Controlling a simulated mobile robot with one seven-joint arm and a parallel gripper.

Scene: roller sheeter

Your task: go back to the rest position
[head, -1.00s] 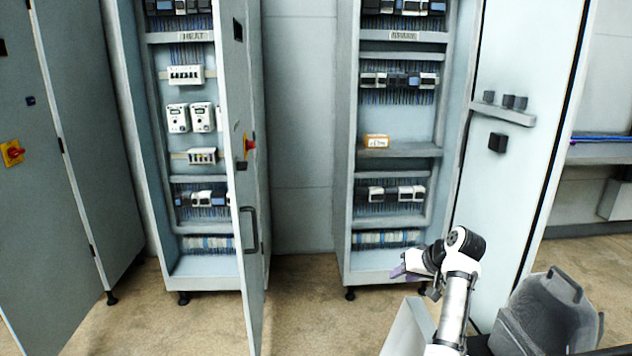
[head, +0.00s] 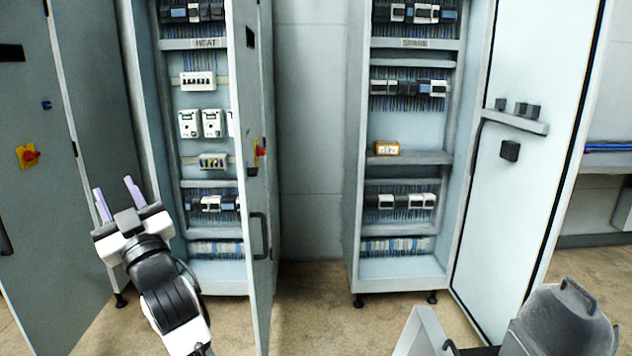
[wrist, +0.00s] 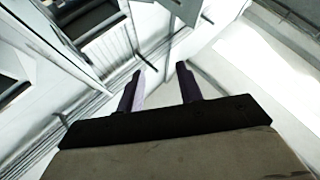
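My gripper (head: 118,200) is at the lower left of the head view, in front of the left cabinets, with its two purple fingers pointing up. The fingers are apart and nothing is between them. In the wrist view my gripper (wrist: 160,88) also shows both fingers spread and empty. My arm comes up from the bottom edge of the head view. No part of it visibly touches a cabinet, though the depth between them is hard to judge.
The HEAT cabinet (head: 206,95) stands open, its door (head: 262,300) jutting forward right of my arm. The SPARE cabinet (head: 405,120) is open, with a small orange box (head: 387,148) on its shelf. A grey container (head: 560,325) is at lower right. Floor (head: 320,310) shows between the cabinets.

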